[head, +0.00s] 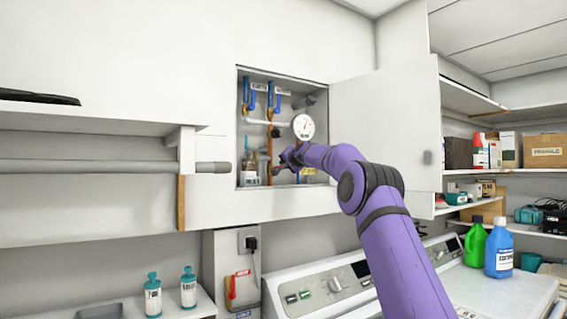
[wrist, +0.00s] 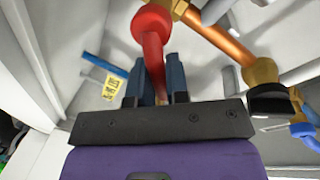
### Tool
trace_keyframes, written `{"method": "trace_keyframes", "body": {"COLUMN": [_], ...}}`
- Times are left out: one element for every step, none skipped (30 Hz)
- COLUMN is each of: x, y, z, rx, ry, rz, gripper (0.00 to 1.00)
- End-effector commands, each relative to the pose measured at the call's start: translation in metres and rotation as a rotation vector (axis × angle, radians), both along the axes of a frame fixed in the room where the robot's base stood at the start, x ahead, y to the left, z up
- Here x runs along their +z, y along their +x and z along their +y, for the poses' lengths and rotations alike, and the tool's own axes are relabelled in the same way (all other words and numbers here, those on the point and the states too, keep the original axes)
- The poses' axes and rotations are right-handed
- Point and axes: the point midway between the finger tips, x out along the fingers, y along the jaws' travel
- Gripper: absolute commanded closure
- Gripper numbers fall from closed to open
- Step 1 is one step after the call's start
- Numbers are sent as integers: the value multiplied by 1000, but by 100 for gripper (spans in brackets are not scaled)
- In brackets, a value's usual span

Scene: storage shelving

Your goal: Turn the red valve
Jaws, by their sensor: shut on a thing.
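The red valve (wrist: 152,24) shows in the wrist view as a round red hub with a red lever reaching down between my fingers. It sits on brass and copper pipework. My gripper (wrist: 156,64) has its two dark fingers on either side of the lever and is shut on it. In the head view, my gripper (head: 280,164) reaches into the lower part of the open wall cabinet (head: 282,75). The red valve cannot be made out there, behind my gripper.
The cabinet also holds a round gauge (head: 303,126) and blue-handled valves (head: 250,92). Its white door (head: 402,125) stands open to the right of my arm. A white appliance (head: 318,290) stands below. A grey pipe (head: 100,167) runs along the left wall.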

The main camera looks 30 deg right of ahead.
Motion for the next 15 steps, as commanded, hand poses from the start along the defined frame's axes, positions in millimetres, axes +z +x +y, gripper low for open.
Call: {"method": "trace_keyframes", "body": {"x": [-1, -2, -3, -4, -5, -7, -8, -9, -11, -12, -13, -14, -16, -17, -18], "y": [0, 0, 0, 0, 0, 0, 0, 0, 0, 0, 0, 0, 0, 0, 0], "z": [-2, -3, -4, -4, -5, -6, -7, -7, -8, -8, -9, -9, -10, -10, -10], "rx": [-1, -1, -1, 0, 0, 0, -1, 0, -1, -1, -2, -2, -2, -1, -1], "ry": [45, 74, 112, 139, 169, 207, 234, 263, 299, 326, 353, 388, 411, 437, 467], "rz": [1, 2, 2, 3, 4, 5, 6, 7, 9, 11, 11, 12, 13, 14, 15], "gripper": [100, 100, 100, 100, 100, 100, 100, 100, 100, 100, 100, 100, 100, 100, 100]}}
